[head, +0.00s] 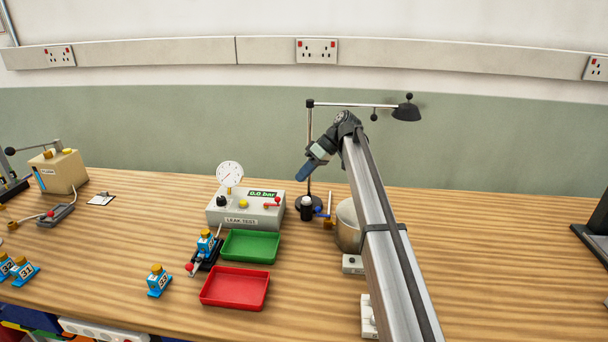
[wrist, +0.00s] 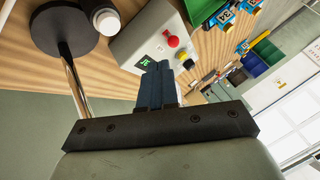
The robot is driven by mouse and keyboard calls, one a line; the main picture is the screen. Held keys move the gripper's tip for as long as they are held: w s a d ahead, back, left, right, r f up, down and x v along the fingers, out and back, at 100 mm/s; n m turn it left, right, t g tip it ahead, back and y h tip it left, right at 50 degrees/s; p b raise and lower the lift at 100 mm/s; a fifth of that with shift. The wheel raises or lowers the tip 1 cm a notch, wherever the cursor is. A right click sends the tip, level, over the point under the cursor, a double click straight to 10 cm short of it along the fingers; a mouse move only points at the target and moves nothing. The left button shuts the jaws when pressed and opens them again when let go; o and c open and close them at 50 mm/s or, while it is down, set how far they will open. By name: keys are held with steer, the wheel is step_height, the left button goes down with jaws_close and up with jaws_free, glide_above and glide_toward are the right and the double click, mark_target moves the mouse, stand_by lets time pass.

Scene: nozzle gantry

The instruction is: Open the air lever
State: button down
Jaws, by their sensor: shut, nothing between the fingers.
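The grey leak test box (head: 245,212) stands on the bench with a round gauge (head: 229,174) and a display reading 0.0 bar. A blue-handled lever (head: 323,213) with a brass fitting stands right of the box. No label shows which one is the air lever. My gripper (head: 302,176) is shut and empty, above and right of the box; its closed fingers (wrist: 155,78) point toward the box.
A metal pot (head: 347,226) is partly hidden behind my arm. Green (head: 250,258) and red (head: 235,304) trays lie in front of the box.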

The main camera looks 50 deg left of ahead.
mark_target(279, 205)
steer(key=x, duration=0.8)
steer(key=shift+s+d+m, duration=0.15)
steer(key=shift+d+m, duration=0.05)
steer(key=shift+m, duration=0.2)
steer(key=shift+s+d+m+y, duration=0.1)
steer(key=shift+d+m+y, duration=0.1)
steer(key=shift+m+y, duration=0.15)
steer(key=shift+s+d+m+t+y, duration=0.65)
steer(key=shift+d+m+t, duration=0.1)
steer(key=shift+m, duration=0.4)
steer(key=s+d+m+t+y, duration=0.1)
steer(key=s+m+t+y, duration=0.1)
steer(key=s+m+t, duration=0.4)
steer(key=m+t, duration=0.1)
steer(key=m, duration=0.4)
steer(key=shift+s+d+m, duration=0.25)
steer(key=shift+d+m, duration=0.05)
steer(key=shift+m, duration=0.1)
steer(key=shift+s+d+t, duration=0.1)
steer(key=shift+d+t, duration=0.05)
steer(key=shift+t, duration=0.1)
